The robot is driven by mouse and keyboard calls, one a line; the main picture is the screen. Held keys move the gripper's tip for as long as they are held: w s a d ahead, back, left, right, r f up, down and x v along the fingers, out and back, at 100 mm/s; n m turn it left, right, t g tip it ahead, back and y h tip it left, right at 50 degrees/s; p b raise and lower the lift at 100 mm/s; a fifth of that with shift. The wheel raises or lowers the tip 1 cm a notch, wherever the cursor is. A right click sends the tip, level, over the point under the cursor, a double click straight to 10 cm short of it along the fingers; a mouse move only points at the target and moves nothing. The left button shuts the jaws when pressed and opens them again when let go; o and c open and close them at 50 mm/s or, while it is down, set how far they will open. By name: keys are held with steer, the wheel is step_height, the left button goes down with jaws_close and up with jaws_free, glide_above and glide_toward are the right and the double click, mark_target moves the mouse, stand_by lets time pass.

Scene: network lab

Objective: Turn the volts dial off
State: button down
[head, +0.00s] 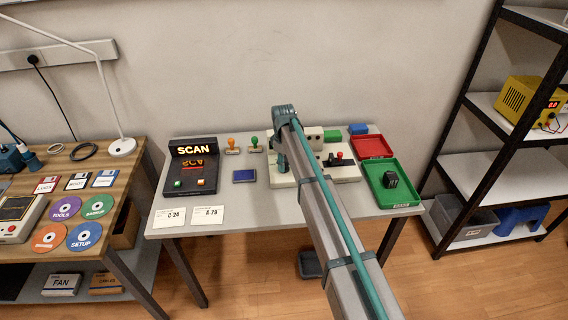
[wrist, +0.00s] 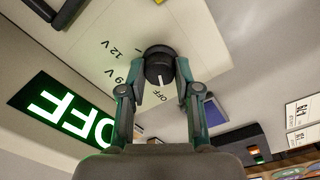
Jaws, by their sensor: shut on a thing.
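The volts dial (wrist: 158,54) is a round black knob on a cream panel (wrist: 100,30) in the wrist view. Marks reading 12 V, 9 V and OFF are printed around it. Its white pointer line points toward the OFF mark. My gripper (wrist: 161,72) is shut on the dial, with one finger on each side. A green lit display (wrist: 62,112) at the left reads OFF. In the head view the cream unit (head: 285,181) stands mid-table; my arm hides the dial and most of my gripper.
A scan unit (head: 191,168) stands on the table's left, with a blue pad (head: 244,175) and two stamps nearby. A red tray (head: 373,146) and a green tray (head: 397,198) lie at the right. White cards (head: 169,217) lie at the front left.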

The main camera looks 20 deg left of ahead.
steer(key=c, duration=0.8)
jaws_free()
steer(key=shift+r, duration=0.15)
step_height(320, 180, up, 12)
steer(key=shift+s, duration=0.2)
